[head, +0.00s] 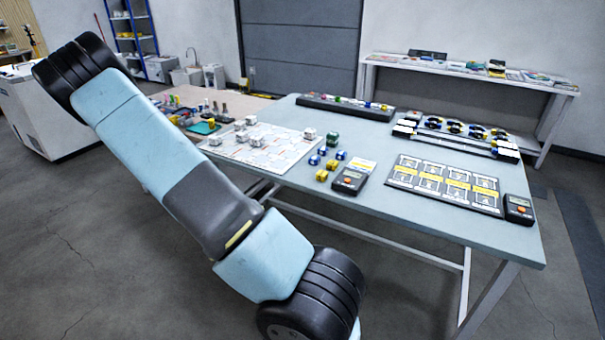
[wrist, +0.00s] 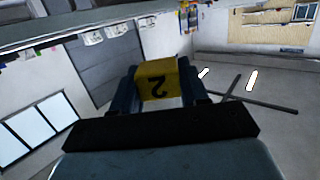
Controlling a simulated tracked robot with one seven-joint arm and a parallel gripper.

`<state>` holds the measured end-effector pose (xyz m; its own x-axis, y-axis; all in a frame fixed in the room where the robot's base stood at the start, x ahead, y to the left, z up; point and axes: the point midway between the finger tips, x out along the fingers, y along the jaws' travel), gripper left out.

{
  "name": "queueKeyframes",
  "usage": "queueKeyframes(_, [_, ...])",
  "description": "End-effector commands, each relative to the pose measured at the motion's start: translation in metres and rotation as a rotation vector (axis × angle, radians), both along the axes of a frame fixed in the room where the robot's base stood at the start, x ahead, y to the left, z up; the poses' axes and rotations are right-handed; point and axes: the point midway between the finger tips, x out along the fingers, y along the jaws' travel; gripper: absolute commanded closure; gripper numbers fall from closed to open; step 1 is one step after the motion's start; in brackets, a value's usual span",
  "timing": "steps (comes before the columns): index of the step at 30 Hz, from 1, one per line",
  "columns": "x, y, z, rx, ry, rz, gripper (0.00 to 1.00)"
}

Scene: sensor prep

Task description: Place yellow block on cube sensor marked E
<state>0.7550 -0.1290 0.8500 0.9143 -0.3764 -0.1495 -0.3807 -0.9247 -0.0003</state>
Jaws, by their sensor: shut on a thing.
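A yellow block (wrist: 157,76) with a black "2" on it is between the fingers of my gripper (wrist: 158,90) in the wrist view. The gripper is shut on it and holds it clear of any surface. In the head view, several pale grey cubes (head: 309,134) stand on a white patterned board (head: 284,151) on the table. They may be the cube sensors; their letters are too small to read, so I cannot tell which is E. In the head view my arm crosses the left and front, and my gripper and its block do not show.
Loose yellow blocks (head: 321,176), blue blocks (head: 314,160) and a green block (head: 332,138) are on the table (head: 415,139) right of the board. A handheld meter (head: 350,181), a dark panel (head: 443,184) and a long rack (head: 345,107) also lie there.

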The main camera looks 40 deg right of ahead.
Motion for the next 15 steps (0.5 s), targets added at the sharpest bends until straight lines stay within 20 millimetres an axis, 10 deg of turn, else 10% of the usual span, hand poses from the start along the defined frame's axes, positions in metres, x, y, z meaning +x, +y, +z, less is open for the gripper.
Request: queueKeyframes(15, [-0.115, -0.180, 0.060, -0.001, 0.000, -0.653, 0.85])
